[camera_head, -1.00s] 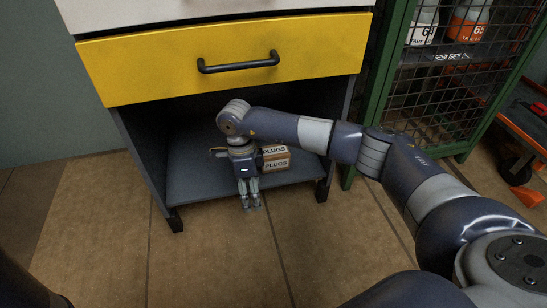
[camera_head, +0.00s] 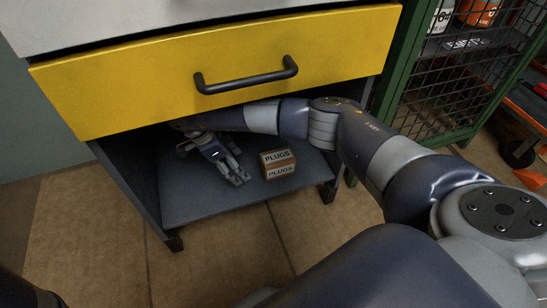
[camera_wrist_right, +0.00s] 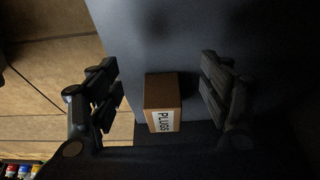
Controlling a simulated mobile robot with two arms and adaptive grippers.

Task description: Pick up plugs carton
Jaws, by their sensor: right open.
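The plugs carton (camera_head: 278,164) is a small brown box with white PLUGS labels. It stands on the cabinet's lower shelf (camera_head: 205,203), towards the right side. My right gripper (camera_head: 238,174) is inside the cabinet opening, to the left of the carton and apart from it. In the right wrist view the carton (camera_wrist_right: 162,102) lies between the two dark fingers of the open gripper (camera_wrist_right: 160,88), with gaps on both sides. The fingers do not touch it. My left gripper is not in view.
The yellow drawer (camera_head: 150,90) with a black handle (camera_head: 246,77) is above the opening, close over my right arm. The cabinet's side walls bound the shelf. A green mesh cage (camera_head: 440,95) with bottles stands to the right.

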